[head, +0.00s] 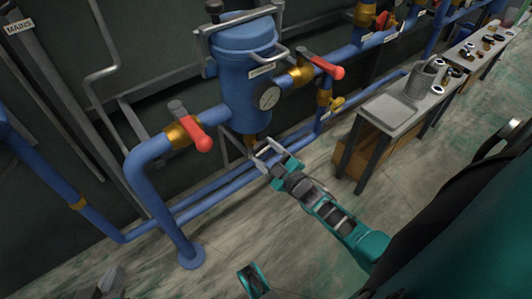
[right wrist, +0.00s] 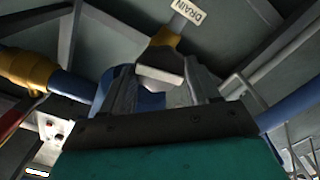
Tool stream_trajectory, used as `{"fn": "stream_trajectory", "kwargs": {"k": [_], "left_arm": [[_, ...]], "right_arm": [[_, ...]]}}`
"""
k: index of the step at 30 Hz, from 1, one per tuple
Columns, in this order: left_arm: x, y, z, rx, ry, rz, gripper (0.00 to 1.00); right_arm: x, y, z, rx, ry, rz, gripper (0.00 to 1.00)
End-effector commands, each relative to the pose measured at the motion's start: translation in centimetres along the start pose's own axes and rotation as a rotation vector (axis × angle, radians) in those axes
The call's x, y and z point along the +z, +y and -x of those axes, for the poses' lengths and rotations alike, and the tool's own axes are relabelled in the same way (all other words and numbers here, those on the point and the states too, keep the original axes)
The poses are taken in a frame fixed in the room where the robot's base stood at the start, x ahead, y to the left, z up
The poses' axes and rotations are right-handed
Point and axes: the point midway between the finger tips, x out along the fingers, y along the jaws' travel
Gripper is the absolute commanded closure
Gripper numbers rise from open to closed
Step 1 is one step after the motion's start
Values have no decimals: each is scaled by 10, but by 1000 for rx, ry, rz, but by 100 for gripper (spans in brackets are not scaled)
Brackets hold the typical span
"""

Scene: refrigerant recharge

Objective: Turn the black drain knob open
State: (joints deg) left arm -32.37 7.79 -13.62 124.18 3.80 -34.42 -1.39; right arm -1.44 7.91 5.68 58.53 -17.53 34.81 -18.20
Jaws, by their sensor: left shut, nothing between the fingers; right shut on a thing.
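The drain valve shows in the right wrist view as a brass body (right wrist: 165,38) beside a white DRAIN label (right wrist: 188,13). Its knob (right wrist: 160,70) sits between my right gripper's fingers, looking dark grey with a paler face. In the head view my right gripper (head: 264,153) is below the blue filter vessel (head: 246,85), at the brass drain fitting (head: 250,142). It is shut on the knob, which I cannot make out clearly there. My left gripper (head: 107,284) is low at the left edge of the head view, partly cut off, shut and empty.
Blue pipes (head: 190,208) run low behind my right gripper. Red-handled valves (head: 198,134) flank the vessel, with a gauge (head: 266,97) on its front. A bench (head: 362,128) with a tray stands to the right.

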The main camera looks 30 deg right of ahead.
Motion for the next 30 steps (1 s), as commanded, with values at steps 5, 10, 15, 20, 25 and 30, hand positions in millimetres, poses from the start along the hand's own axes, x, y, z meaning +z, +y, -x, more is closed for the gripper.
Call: {"fn": "stream_trajectory", "kwargs": {"k": [5,10,15,20,25,30], "left_arm": [[2,0,0,-1,-3,1,100],[4,0,1,-1,-7,2,100],[4,0,1,-1,-9,3,100],[4,0,1,-1,-9,3,100],[4,0,1,-1,-8,3,100],[4,0,1,-1,-8,2,100]], "right_arm": [[0,0,0,0,1,182,76],[0,0,0,0,1,208,76],[0,0,0,0,1,214,76],[0,0,0,1,0,373,76],[0,0,0,0,0,561,76],[0,0,0,-1,0,601,76]]}}
